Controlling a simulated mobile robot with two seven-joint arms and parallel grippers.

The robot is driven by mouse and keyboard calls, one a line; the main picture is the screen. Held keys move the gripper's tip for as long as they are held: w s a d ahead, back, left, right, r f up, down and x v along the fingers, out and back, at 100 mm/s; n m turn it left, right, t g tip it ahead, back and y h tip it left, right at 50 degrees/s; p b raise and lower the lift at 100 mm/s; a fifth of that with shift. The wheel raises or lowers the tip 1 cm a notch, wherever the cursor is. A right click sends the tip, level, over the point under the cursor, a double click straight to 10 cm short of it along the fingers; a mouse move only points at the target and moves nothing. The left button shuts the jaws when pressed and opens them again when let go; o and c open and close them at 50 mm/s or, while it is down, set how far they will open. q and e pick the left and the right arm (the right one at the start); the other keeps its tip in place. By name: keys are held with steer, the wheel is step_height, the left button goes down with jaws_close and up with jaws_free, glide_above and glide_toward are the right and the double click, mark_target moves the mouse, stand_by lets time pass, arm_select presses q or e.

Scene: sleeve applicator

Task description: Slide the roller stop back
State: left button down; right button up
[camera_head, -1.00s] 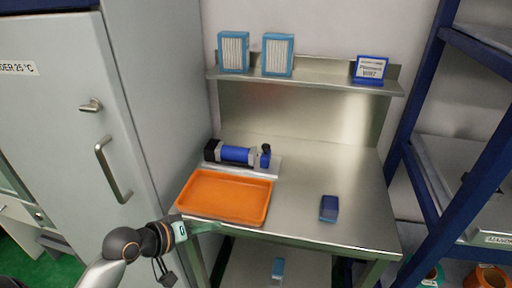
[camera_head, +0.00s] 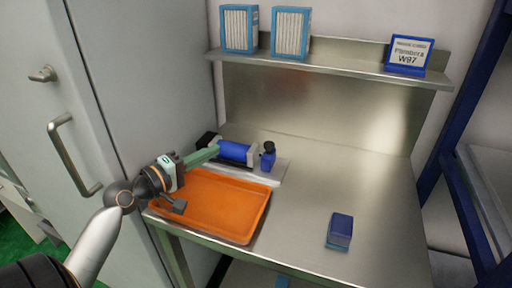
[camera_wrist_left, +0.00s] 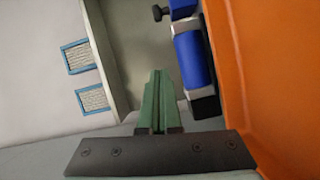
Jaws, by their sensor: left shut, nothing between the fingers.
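The sleeve applicator stands at the back left of the steel table, with a blue roller (camera_head: 236,151) on a light base plate. At its right end is the roller stop (camera_head: 268,158), a small blue block with a dark knob. The stop also shows at the top of the left wrist view (camera_wrist_left: 181,8), beside the roller (camera_wrist_left: 191,60). My left gripper (camera_head: 214,149) is shut and empty, its green fingers pointing at the roller's left end. In the left wrist view the shut fingers (camera_wrist_left: 158,78) lie left of the roller. Whether they touch the applicator I cannot tell.
An orange tray (camera_head: 215,229) lies in front of the applicator, under my left gripper. A blue block (camera_head: 340,229) lies on the table at right. A shelf (camera_head: 350,71) above holds two blue boxes and a sign (camera_head: 408,56). The table's right side is mostly clear.

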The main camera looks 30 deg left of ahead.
mark_target(253, 152)
arm_select(q)
steer(key=w, duration=0.3)
steer(key=w+d, duration=0.1)
steer(key=w, duration=0.2)
steer(key=w+p, duration=0.1)
steer(key=w, duration=0.2)
steer(key=shift+w+d+f, duration=0.15)
steer(key=shift+w+d, duration=0.05)
steer(key=shift+d, duration=0.05)
steer(key=d, duration=0.2)
steer(key=d+p, duration=0.1)
steer(key=shift+w+f, duration=0.3)
steer(key=shift+w, duration=0.05)
steer(key=shift+d, duration=0.35)
steer(key=shift+d+f, duration=0.15)
steer(key=shift+d, duration=0.05)
arm_select(e)
steer(key=shift+s+d+r, duration=0.35)
steer(key=shift+s+d, duration=0.2)
steer(key=shift+d, duration=0.2)
